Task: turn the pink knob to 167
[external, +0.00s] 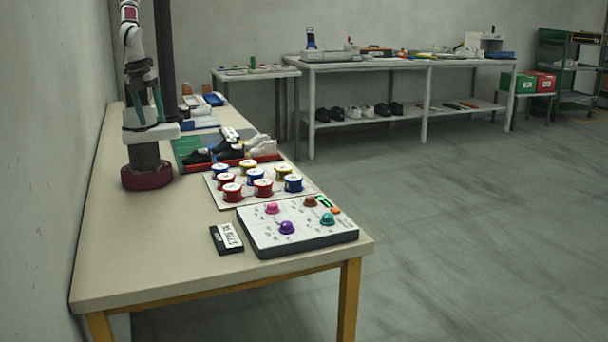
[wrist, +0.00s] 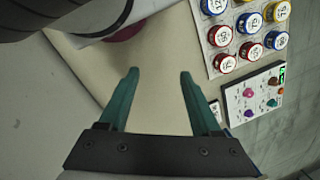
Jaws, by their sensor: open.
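The pink knob (external: 272,208) sits on the upper left of a pale control panel (external: 258,234) near the front end of the bench. It also shows small at the right of the wrist view (wrist: 249,92). A purple knob (external: 287,227), a teal knob (external: 328,219) and a brown knob (external: 310,201) share the panel, with a small green display (external: 325,201). The display's number is too small to read. My gripper (wrist: 159,72) is open and empty, its teal fingers apart over bare bench. In the external view it (external: 151,110) hangs high near my base, well away from the panel.
A board of red, yellow and blue spools (external: 263,188) stands directly behind the panel. A black box with a white label (external: 227,238) lies left of the panel. Shoes (external: 230,150) lie in a red tray farther back.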

